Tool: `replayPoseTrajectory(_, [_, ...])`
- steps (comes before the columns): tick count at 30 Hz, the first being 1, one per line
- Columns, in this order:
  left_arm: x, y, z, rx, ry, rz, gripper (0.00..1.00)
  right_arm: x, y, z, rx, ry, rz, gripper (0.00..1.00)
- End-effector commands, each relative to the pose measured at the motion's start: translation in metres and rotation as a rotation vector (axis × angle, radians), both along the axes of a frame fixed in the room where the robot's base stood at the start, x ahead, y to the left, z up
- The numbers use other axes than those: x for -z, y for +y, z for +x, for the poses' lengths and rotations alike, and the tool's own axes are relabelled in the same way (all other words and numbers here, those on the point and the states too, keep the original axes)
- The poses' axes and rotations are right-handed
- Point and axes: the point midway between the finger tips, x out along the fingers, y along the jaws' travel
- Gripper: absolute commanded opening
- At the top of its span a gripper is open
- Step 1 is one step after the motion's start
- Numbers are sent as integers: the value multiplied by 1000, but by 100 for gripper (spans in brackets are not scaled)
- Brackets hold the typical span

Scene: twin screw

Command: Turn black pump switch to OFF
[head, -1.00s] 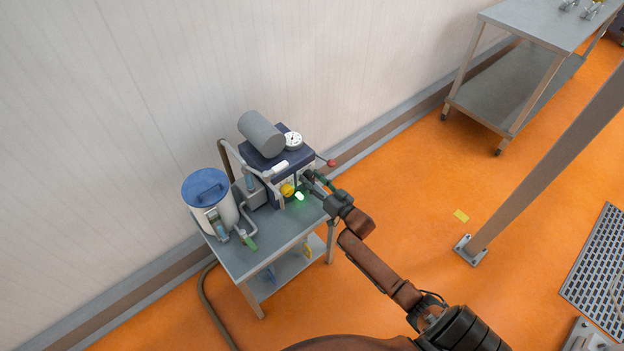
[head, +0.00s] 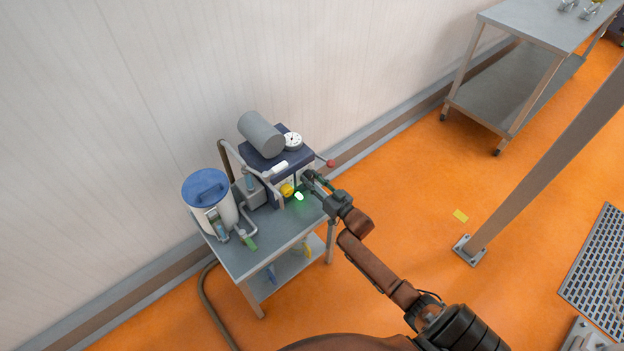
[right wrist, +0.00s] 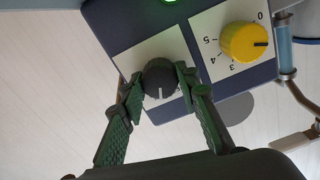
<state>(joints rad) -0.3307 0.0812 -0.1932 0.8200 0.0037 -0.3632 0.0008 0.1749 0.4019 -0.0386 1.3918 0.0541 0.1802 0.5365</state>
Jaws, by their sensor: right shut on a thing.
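The black pump switch (right wrist: 160,80) is a round knob with a white pointer line on a white plate of the dark blue pump unit (head: 291,163). In the right wrist view the pointer line faces down in the picture. My right gripper (right wrist: 161,92) has its green fingers on both sides of the knob, shut on it. In the head view the right gripper (head: 310,178) is at the unit's front, and the knob is hard to make out there. A green lamp (head: 299,196) glows beside it. My left gripper is not in view.
A yellow dial (right wrist: 244,42) with numbers sits beside the black knob. The unit stands on a small metal table (head: 262,255) with a blue-lidded white container (head: 206,190) and pipes. A red-tipped lever (head: 330,163) sticks out behind the gripper.

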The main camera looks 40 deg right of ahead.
Motion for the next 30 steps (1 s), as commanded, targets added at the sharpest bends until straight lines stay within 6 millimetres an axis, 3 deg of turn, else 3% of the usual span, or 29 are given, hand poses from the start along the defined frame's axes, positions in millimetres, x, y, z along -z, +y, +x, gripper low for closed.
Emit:
replayPoseTrajectory(3, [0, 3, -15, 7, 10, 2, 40, -1, 0, 0, 1, -7, -89, 5])
replayPoseTrajectory(13, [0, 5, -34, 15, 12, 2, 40, -1, 1, 0, 0, -31, -399, 5])
replayPoseTrajectory(30, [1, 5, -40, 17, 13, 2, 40, 1, 1, 0, 0, -65, -828, 5])
